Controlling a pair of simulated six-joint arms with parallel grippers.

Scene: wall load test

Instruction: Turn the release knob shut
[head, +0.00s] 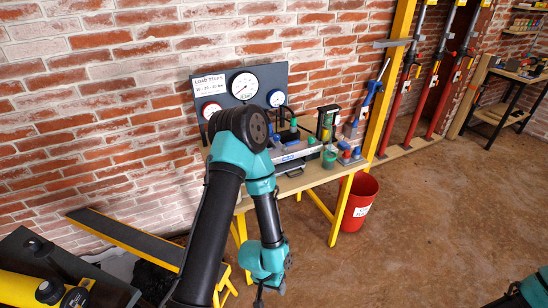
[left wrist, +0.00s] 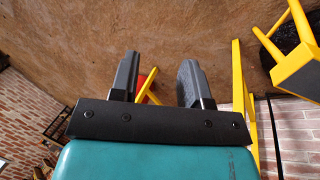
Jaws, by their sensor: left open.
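On the wooden bench (head: 319,174) in the head view stands a cluster of small equipment with a green round part (head: 329,158) at its front. The parts are small and partly hidden behind my left arm, so I cannot tell which is the release knob. My left gripper (left wrist: 158,82) is open and empty in the left wrist view, its two dark fingers apart over the floor. In the head view its arm bends over in front of the bench and hangs down, with the hand low, left of the bench's front. My right gripper is not seen.
A gauge board (head: 277,76) stands behind the bench against the brick wall. A red bin (head: 359,203) stands by the bench's right leg. Red props (head: 413,75) stand at the right. The floor at right is clear.

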